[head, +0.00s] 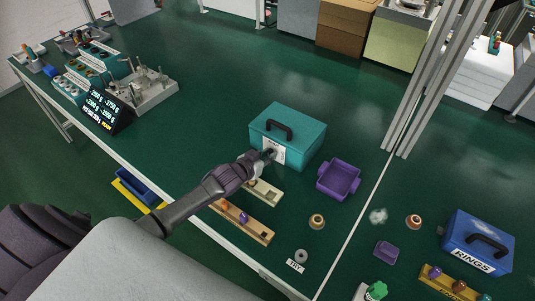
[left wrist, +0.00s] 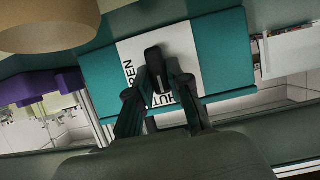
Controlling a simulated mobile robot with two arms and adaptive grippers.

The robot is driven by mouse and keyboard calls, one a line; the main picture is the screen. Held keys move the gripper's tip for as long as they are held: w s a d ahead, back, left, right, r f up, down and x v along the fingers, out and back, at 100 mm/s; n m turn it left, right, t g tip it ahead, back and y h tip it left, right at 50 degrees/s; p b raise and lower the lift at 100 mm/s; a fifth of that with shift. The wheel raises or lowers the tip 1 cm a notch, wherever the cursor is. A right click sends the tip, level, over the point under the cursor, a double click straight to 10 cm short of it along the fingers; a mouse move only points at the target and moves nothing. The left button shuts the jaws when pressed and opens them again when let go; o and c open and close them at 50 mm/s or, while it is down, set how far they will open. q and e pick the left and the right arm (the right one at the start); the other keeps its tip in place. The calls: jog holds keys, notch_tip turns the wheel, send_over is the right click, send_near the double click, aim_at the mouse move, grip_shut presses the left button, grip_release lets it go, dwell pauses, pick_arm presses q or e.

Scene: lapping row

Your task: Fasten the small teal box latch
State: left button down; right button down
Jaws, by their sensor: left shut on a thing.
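The teal box (head: 303,150) stands on the green bench with its lid down and a black handle (head: 279,129) on top. A white label is on its front; in the left wrist view the label (left wrist: 131,50) shows partly, behind a dark latch (left wrist: 154,58). My left gripper (head: 268,154) is at the front of the box, and in the left wrist view its two fingers (left wrist: 160,88) are closed on the latch. The latch's exact angle is hard to tell, as the fingers cover part of it. My right gripper is not in view.
A purple bin (head: 339,180) stands just right of the teal box. Wooden strips with small parts (head: 243,221) lie under and beside my left arm. A blue box (head: 477,243) stands at the right. The bench behind the teal box is clear.

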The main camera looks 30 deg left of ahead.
pick_arm(q)
jog(key=shift+w+r, duration=0.1)
jog(key=shift+r, duration=0.05)
jog(key=c, duration=1.1)
grip_release()
jog(key=v, duration=1.2)
jog(key=shift+f, duration=0.3)
